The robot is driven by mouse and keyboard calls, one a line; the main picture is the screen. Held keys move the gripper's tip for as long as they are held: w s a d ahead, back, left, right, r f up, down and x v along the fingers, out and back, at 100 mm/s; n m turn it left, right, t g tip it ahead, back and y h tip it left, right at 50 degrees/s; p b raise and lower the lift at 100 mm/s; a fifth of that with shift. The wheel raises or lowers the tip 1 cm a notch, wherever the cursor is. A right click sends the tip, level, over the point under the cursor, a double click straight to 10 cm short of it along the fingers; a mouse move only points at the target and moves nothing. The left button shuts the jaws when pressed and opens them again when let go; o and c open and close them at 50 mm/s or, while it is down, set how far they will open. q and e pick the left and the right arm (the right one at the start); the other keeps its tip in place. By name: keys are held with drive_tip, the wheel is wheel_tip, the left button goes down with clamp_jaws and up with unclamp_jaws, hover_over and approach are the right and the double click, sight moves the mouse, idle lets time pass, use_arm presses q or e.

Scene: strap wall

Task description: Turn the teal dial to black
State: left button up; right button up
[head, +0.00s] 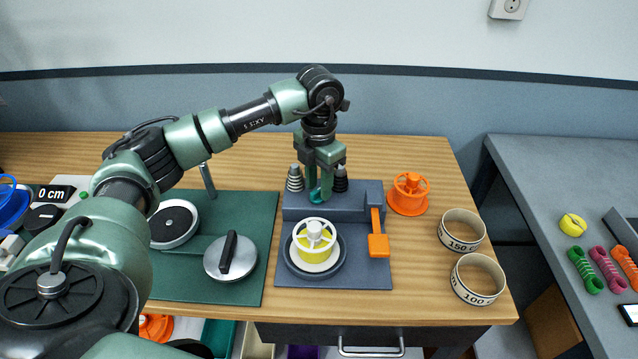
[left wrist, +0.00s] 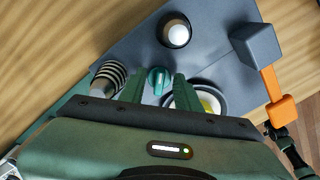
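The teal dial (head: 317,194) sits on the raised back part of the dark grey-blue fixture (head: 361,277). It also shows in the left wrist view (left wrist: 159,81), with its ridge roughly in line with my fingers. A pale grey striped cone (head: 295,179) stands to its left and a black cone (head: 340,179) to its right. My left gripper (head: 319,184) points down at the dial. Its two green fingers (left wrist: 158,88) are apart, one on each side of the dial, with narrow gaps visible. Which way the dial points is unclear. My right gripper is not in view.
A white-and-yellow spool (head: 315,241) and an orange lever (head: 378,244) are at the fixture's front. An orange spool (head: 408,194) and two paper rings (head: 461,231) stand to the right. A green board with a grey knob (head: 231,257) lies left, under my arm.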

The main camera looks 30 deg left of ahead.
sight(319, 189)
use_arm(q)
wheel_tip(319, 189, up, 8)
drive_tip(key=shift+f+b, duration=0.2)
drive_tip(key=shift+b, duration=0.35)
